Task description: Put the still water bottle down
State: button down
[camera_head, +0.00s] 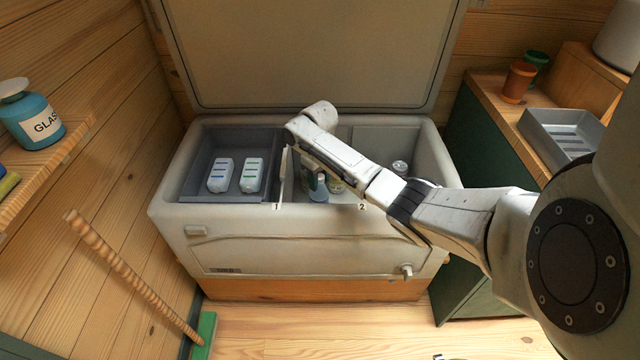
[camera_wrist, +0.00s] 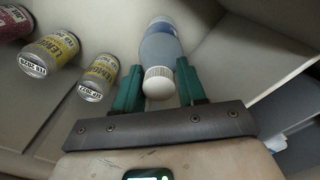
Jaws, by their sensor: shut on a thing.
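The bottle (camera_wrist: 160,47), bluish with a white cap, stands between the two green fingers of my gripper (camera_wrist: 160,88) in the wrist view. The fingers are shut on it near the cap. In the head view the bottle (camera_head: 318,189) shows below my arm, inside the open chest cooler (camera_head: 300,255), just right of the divider marked 1. The head view hides my fingers behind my arm. I cannot tell whether the bottle's base touches the cooler floor. Its label is not readable.
Yellow-labelled lemon cans (camera_wrist: 98,78) and a dark red can (camera_wrist: 15,24) stand left of the bottle in the wrist view. A grey tray (camera_head: 200,150) with two white packs (camera_head: 220,175) fills the cooler's left side. The raised lid (camera_head: 310,50) stands behind.

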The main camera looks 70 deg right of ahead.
jog(key=shift+f, duration=0.75)
jog(key=c, duration=0.6)
grip_release()
notch_tip(320, 180, up, 12)
jog(key=shift+f+p, duration=0.1)
jog(key=shift+p, duration=0.45)
